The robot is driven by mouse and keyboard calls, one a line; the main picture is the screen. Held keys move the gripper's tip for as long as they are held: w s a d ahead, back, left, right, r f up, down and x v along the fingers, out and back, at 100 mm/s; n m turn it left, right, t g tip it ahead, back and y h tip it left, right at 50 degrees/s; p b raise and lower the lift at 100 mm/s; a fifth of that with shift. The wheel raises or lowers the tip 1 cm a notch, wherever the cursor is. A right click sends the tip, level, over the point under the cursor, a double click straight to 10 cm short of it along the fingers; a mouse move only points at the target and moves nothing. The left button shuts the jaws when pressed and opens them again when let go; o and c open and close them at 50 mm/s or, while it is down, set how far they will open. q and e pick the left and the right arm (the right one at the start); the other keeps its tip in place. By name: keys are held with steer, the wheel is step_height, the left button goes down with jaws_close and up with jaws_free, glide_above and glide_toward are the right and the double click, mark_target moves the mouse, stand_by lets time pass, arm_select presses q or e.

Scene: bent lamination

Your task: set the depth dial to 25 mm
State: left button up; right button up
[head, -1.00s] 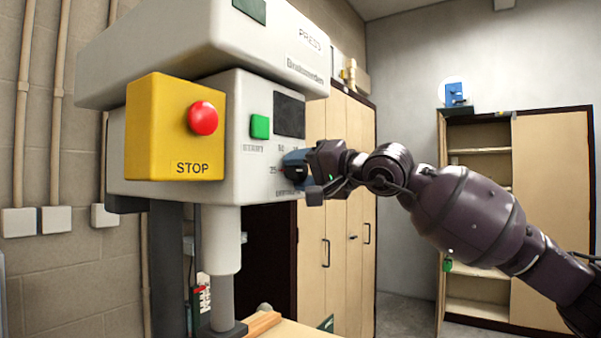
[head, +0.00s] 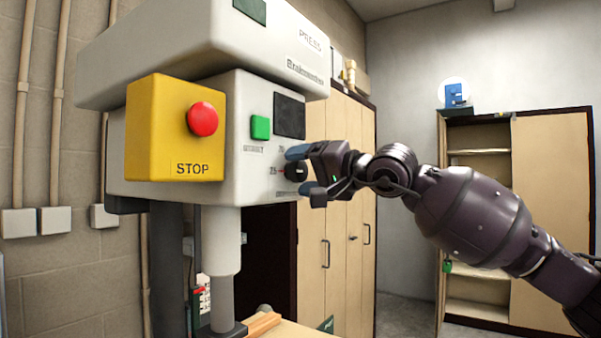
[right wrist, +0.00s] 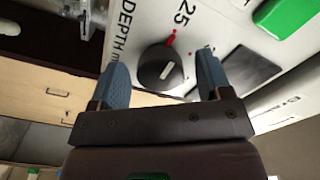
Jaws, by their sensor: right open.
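The depth dial (head: 295,171) is a dark round knob on the front of the white press head (head: 215,105). In the right wrist view the dial (right wrist: 155,68) has a pale bar on its face, and a red mark at its edge points toward the printed 25. In the head view a red line also reaches from the dial toward 25. My right gripper (head: 299,170) is open in front of the dial. In the right wrist view its blue fingers (right wrist: 162,66) stand on either side of the dial, apparently clear of it. My left gripper is not in view.
A yellow box with a red STOP button (head: 202,119) stands out left of the dial. A green button (head: 260,127) and a dark panel (head: 289,115) sit above it. Tan cupboards (head: 335,230) stand behind. There is free room to the right of the press.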

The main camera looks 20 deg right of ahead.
steer(key=v, duration=1)
steer(key=shift+s, duration=0.1)
stand_by(0.3)
